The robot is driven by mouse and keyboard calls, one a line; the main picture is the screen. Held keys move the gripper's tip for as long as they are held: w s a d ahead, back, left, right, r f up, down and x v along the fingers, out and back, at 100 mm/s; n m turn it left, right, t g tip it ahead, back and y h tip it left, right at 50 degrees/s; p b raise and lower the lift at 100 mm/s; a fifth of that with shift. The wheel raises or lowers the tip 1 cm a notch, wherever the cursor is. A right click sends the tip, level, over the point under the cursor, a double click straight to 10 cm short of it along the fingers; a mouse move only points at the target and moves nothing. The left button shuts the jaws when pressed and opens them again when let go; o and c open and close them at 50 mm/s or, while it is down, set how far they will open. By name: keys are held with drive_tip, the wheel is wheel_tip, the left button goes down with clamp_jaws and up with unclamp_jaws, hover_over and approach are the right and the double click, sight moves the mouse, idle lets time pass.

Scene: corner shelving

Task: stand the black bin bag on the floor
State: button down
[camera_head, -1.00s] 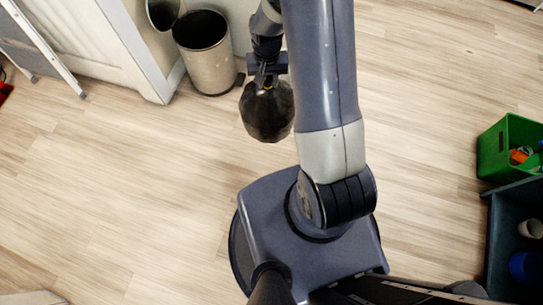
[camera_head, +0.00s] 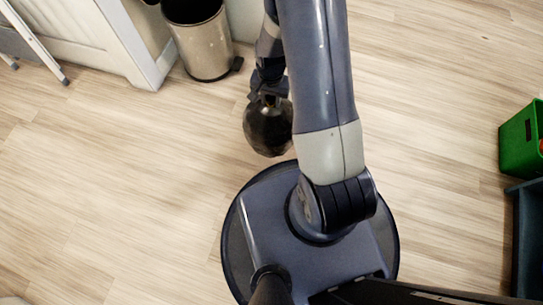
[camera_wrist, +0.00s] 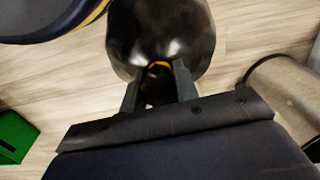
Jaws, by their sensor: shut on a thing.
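The black bin bag (camera_head: 268,130) is round and shiny and hangs under my gripper (camera_head: 268,95) in the head view. In the wrist view the bag (camera_wrist: 160,30) fills the top middle, with a yellow tie at its neck. My gripper (camera_wrist: 158,85) is shut on the neck of the bag, between its two fingers. The pale wood floor (camera_head: 120,170) lies under and around the bag. I cannot tell whether the bag's bottom touches the floor.
An open metal pedal bin (camera_head: 203,45) stands beyond the bag, beside a white cabinet (camera_head: 110,40). A folding ladder (camera_head: 35,42) leans at the far left. A green crate (camera_head: 520,140) and a dark crate (camera_head: 527,235) stand at the right edge. The floor left of the bag is clear.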

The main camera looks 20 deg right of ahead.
drive_tip(key=f+b, duration=0.1)
drive_tip(key=f, duration=0.2)
drive_tip(key=shift+s+f+m+b, duration=0.2)
drive_tip(key=shift+m+b, duration=0.1)
drive_tip(key=shift+b, duration=0.1)
drive_tip(key=shift+f+b, duration=2.05)
drive_tip(key=shift+f, duration=2.85)
drive_tip(key=c, duration=1.5)
unclamp_jaws()
drive_tip(key=shift+f, duration=0.1)
drive_tip(key=o, duration=0.4)
wheel_tip(320, 180, up, 12)
drive_tip(key=p, duration=0.5)
drive_tip(key=shift+r, duration=0.2)
